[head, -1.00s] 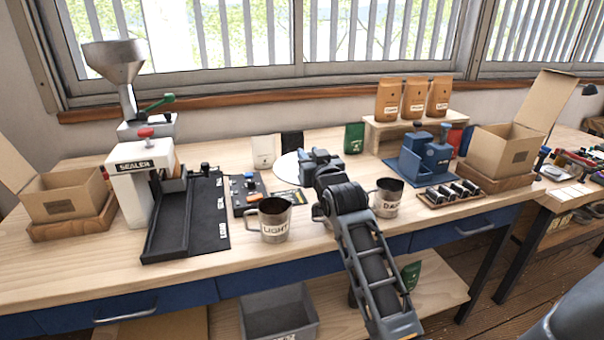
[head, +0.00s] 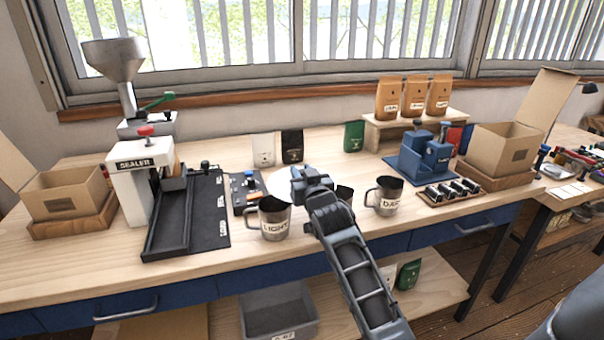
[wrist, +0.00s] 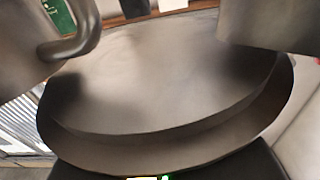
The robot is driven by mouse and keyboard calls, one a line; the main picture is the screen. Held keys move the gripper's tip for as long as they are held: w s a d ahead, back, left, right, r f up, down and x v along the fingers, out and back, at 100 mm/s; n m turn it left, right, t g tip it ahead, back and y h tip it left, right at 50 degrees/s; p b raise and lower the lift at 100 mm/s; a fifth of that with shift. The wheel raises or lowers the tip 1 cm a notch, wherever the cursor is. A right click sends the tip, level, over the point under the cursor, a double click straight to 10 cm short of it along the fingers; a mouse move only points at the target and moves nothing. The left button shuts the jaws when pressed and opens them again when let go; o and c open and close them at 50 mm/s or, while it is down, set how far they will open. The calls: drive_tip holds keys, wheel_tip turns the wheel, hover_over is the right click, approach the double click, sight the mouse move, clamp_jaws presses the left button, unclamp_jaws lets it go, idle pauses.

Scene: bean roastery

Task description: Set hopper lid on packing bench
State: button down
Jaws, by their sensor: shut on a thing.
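My gripper (head: 299,183) is shut on the hopper lid, a pale round disc (head: 281,184) on its left side in the head view. The gripper and arm hide part of the lid. In the wrist view the lid (wrist: 170,75) is a broad grey metal disc with a rim, filling most of the picture. It is over the packing bench (head: 75,275), behind the LIGHT mug (head: 275,228). I cannot tell whether it touches the bench top.
Metal mugs stand close to the arm, including the DARK mug (head: 387,203) and one partly hidden behind the arm (head: 345,194). The sealer (head: 132,185) and black tray (head: 185,225) are left. A blue stand (head: 420,160) is right. Bags (head: 292,147) stand behind.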

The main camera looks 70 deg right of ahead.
drive_tip(key=shift+f+b, duration=0.3)
drive_tip(key=shift+f, duration=0.15)
drive_tip(key=c, duration=0.9)
unclamp_jaws()
drive_tip(key=shift+o, duration=0.2)
drive_tip(key=shift+r, duration=0.1)
drive_tip(key=shift+r+p, duration=0.25)
drive_tip(key=shift+p, duration=0.05)
drive_tip(key=b+v, duration=0.2)
drive_tip(key=v, duration=1)
drive_tip(key=shift+r+b, duration=0.3)
drive_tip(key=shift+s, duration=0.1)
